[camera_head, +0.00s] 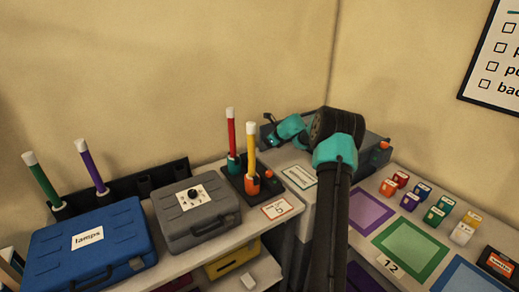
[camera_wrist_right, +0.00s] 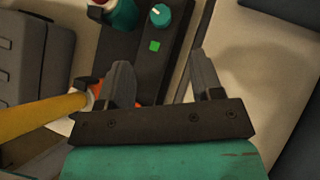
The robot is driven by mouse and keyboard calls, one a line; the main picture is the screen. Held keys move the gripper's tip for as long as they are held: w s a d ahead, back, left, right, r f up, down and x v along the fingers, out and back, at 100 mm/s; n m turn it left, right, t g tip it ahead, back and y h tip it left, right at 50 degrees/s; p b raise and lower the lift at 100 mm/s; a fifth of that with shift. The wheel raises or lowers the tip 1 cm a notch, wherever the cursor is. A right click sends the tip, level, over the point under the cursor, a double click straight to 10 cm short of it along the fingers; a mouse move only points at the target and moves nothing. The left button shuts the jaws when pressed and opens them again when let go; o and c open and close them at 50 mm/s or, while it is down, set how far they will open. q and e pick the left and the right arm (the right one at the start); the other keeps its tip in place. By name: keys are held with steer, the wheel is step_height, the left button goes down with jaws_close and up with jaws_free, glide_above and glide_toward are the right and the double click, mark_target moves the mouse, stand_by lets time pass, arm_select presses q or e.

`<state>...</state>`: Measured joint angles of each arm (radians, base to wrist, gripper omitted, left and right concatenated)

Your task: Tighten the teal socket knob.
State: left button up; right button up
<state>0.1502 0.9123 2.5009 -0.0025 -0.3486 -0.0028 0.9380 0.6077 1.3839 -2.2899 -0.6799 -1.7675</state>
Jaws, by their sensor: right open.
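The teal knob (camera_wrist_right: 161,14), with a pale pointer mark, sits on a dark base (camera_wrist_right: 140,68) at the top of the right wrist view. My left gripper is out of view.
A yellow tube (camera_head: 251,150) stands in the orange socket (camera_head: 252,184) beside the teal one. An orange knob (camera_head: 268,173) is nearby. A grey case (camera_head: 215,216) and a blue case (camera_head: 110,245) stand left. Small coloured blocks (camera_head: 435,215) lie right.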

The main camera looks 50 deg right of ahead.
steer(key=shift+v, duration=2.35)
